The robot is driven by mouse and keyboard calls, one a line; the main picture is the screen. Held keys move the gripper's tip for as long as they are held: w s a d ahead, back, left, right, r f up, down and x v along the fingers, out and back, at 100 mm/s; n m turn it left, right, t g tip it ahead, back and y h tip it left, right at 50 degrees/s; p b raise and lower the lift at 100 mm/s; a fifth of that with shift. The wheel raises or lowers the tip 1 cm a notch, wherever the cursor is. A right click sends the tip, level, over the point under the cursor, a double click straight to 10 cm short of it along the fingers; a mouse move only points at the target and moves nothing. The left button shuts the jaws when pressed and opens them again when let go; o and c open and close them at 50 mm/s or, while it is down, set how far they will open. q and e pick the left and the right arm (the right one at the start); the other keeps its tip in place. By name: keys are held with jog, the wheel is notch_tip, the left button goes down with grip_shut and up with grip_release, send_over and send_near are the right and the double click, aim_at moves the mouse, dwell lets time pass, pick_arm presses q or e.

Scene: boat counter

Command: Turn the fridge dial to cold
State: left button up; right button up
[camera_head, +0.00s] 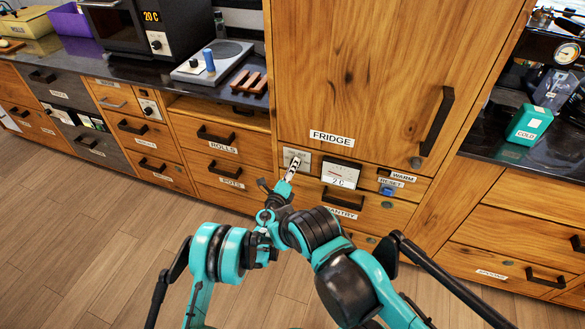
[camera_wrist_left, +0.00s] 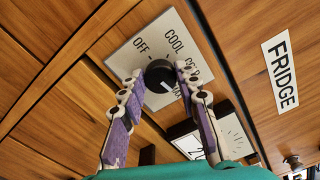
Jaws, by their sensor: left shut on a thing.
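The fridge dial is a black round knob (camera_wrist_left: 158,73) on a pale square plate (camera_wrist_left: 120,62), seen in the wrist view. The plate reads OFF, COOL and a partly covered word starting with CO; more lettering is hidden by a finger. A pale pointer line on the knob faces the lower right of that picture. My left gripper (camera_wrist_left: 160,76) has its fingertips closed on the knob's two sides. In the head view the plate (camera_head: 303,155) sits below the FRIDGE label, and my left gripper (camera_head: 292,168) reaches it from below. My right gripper is not visible.
A display (camera_head: 341,174) reading 2 C is right of the dial. A blue RESET button (camera_head: 387,191) and a WARM label (camera_head: 403,178) are farther right. The fridge door (camera_head: 370,70) with its black handle (camera_head: 437,122) is above. The PANTRY drawer is below. Open floor lies left.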

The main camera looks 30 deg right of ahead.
pick_arm(q)
jog(key=shift+f+n, duration=0.15)
jog(key=shift+n, duration=4.75)
jog(key=o, duration=1.2)
jog(key=shift+c, duration=0.2)
jog(key=v, duration=0.7)
jog(key=shift+s+a, duration=0.2)
